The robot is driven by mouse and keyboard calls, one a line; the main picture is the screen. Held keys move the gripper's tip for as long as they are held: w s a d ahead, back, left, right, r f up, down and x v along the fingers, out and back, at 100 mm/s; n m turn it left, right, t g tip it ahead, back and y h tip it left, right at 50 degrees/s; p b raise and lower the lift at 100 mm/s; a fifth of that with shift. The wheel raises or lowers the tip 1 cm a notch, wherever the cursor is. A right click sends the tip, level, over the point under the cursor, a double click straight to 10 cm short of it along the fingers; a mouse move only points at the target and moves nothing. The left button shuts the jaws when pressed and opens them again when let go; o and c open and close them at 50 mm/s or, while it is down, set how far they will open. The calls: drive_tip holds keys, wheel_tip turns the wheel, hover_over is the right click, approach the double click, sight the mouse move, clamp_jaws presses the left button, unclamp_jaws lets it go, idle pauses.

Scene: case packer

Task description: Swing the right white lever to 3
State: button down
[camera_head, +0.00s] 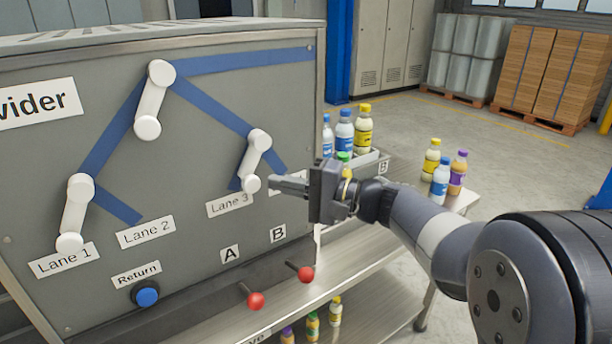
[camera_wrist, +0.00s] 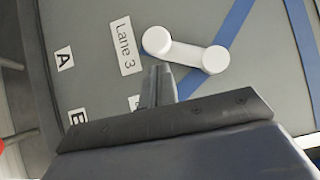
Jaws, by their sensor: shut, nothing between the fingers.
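The right white lever (camera_head: 256,158) is on the grey panel (camera_head: 200,160). Its upper round end is at the blue lines and its lower knob points down and slightly left, towards the Lane 3 label (camera_head: 229,203). The lever also shows in the wrist view (camera_wrist: 186,50), with its knob end near the Lane 3 label (camera_wrist: 127,46). My gripper (camera_head: 273,184) is shut and empty. Its fingertips are just right of the lower knob in the head view; whether they touch it I cannot tell. My gripper hides most of the label to the right of Lane 3.
Two other white levers, one at the top (camera_head: 154,100) and one at the left (camera_head: 75,213), are on the panel. Below are a blue Return button (camera_head: 146,294) and two red-knobbed rods (camera_head: 255,300). Bottles (camera_head: 344,130) stand behind my gripper on a metal table (camera_head: 458,200).

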drive_tip(key=shift+s+a+f+m+y+b, duration=0.1)
drive_tip(key=shift+s+a+m+y+b, duration=0.3)
drive_tip(key=shift+m+b, duration=0.4)
drive_tip(key=shift+a, duration=0.1)
drive_tip(key=shift+w, duration=0.1)
